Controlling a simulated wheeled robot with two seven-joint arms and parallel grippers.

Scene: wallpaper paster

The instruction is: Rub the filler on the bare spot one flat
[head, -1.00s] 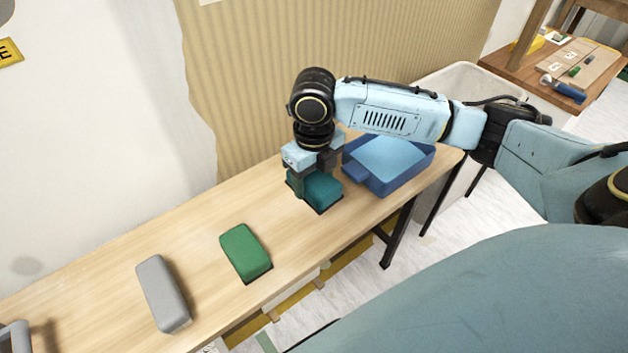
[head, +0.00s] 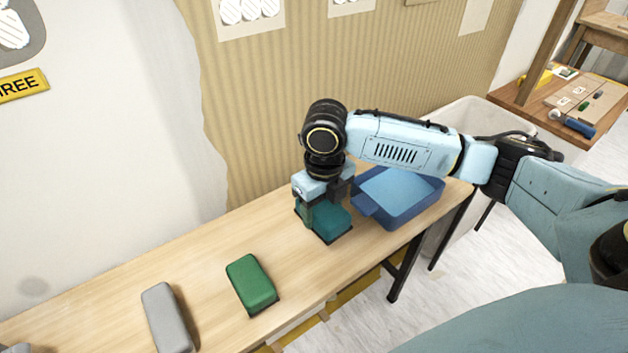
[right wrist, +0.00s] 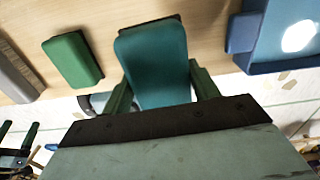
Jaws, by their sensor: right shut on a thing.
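My right gripper (head: 325,218) is shut on a teal block (head: 330,222) at the table's surface, beside the blue tray. In the right wrist view the teal block (right wrist: 155,65) sits between the two green fingers. I cannot tell whether it still touches the table. My left gripper (right wrist: 18,132) seems to show small at the lower left of the right wrist view, its fingers apart and empty. No spot marked one is readable.
A green block (head: 250,284) and a grey block (head: 166,318) lie on the wooden table (head: 130,262). A blue tray (head: 425,212) stands right of my gripper. Tan wallpaper (head: 290,90) with white-marked cards (head: 250,14) rises behind. A side table (head: 520,100) stands at right.

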